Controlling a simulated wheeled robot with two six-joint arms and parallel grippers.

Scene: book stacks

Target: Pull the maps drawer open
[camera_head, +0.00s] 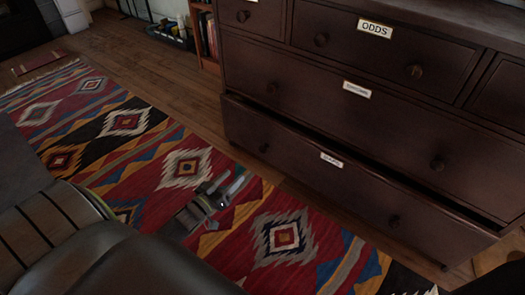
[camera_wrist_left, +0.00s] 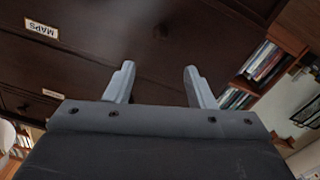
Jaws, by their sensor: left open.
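The maps drawer (camera_head: 300,165) is the bottom drawer of a dark wooden chest in the head view. Its front stands out from the chest, with a dark gap along its top edge, so it is partly open. Its label is blurred there, but the wrist view shows a MAPS label (camera_wrist_left: 41,29). My left gripper (camera_head: 232,187) is open and empty, over the rug in front of the drawer's left part. My right gripper is out of view.
Above are the middle drawer (camera_head: 345,110), with a small label, and the ODDS drawer (camera_head: 385,50). A patterned rug (camera_head: 125,122) covers the wooden floor before the chest. A bookshelf (camera_head: 207,38) stands left of the chest. A low crate (camera_head: 172,36) sits behind on the floor.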

